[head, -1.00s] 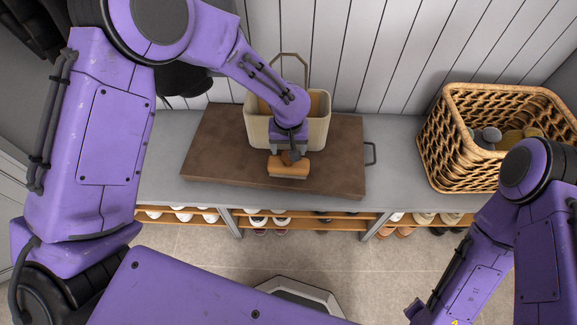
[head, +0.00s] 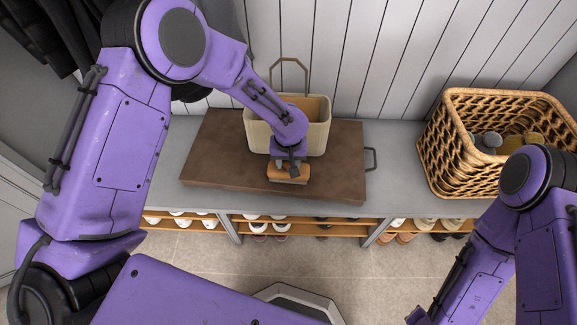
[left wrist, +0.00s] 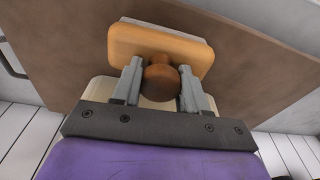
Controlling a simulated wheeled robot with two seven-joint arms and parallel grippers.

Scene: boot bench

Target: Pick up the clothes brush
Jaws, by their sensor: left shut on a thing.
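The clothes brush (head: 288,178) is a small orange-brown wooden block with a round knob on top. It sits on the brown board (head: 220,150) on the bench, in front of the cream bin. My left gripper (head: 290,168) is over it from above. In the left wrist view, the brush (left wrist: 160,45) shows pale edging along its far side. The fingers of my left gripper (left wrist: 161,85) are shut on its dark knob (left wrist: 160,82), one finger on each side. My right arm shows at the lower right of the head view, but its gripper is out of frame.
The cream bin (head: 258,132) with an upright handle stands on the board right behind the brush. A wicker basket (head: 460,165) holding several items stands on the grey bench (head: 395,165) at right. Shoes line the shelves below. A panelled wall is behind.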

